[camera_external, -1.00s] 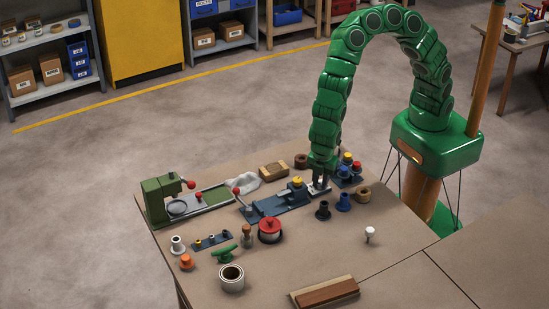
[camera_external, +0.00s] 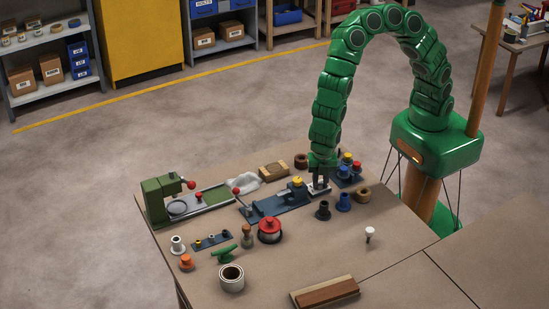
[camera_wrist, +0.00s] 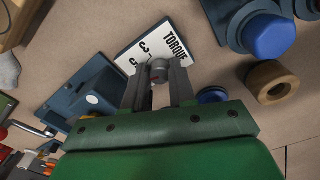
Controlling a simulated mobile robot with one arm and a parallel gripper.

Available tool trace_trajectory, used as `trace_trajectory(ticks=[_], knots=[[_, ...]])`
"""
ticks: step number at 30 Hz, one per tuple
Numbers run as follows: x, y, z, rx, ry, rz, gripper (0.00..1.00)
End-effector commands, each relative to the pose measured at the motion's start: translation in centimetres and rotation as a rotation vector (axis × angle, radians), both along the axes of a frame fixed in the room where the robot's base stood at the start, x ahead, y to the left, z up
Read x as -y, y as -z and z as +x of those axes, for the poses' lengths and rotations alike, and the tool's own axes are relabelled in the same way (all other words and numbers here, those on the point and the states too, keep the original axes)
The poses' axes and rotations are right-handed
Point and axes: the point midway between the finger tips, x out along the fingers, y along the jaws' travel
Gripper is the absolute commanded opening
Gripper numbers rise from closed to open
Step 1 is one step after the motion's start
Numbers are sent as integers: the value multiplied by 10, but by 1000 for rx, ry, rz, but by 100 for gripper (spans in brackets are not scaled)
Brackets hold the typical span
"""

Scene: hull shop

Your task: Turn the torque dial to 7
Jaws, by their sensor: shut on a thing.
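Some plate characters show, but the rest is hidden by my fingers, so the dial's setting cannot be read. My gripper (camera_wrist: 160,80) has one finger on each side of the knob and is shut on it. In the external view my gripper (camera_external: 320,182) points straight down over the white plate (camera_external: 314,191), and the knob is hidden between the fingers.
A blue clamp fixture (camera_external: 275,203) stands left of the plate. A block with coloured knobs (camera_external: 347,172) is close behind right. A black bushing (camera_external: 323,210), a blue bushing (camera_external: 343,202) and a brown ring (camera_external: 363,194) stand in front and right. The table's front right is mostly clear.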

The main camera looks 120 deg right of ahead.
Motion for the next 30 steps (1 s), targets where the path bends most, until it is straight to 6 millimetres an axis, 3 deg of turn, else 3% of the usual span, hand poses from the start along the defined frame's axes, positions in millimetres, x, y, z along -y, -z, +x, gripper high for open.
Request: trace_trajectory(ticks=[10, 26, 27, 30], knots=[[0, 0, 0, 1, -153, 2, 0], [0, 0, 1, 1, -182, 1, 0], [0, 0, 1, 1, -182, 1, 27], [0, 0, 0, 1, -182, 1, 42]])
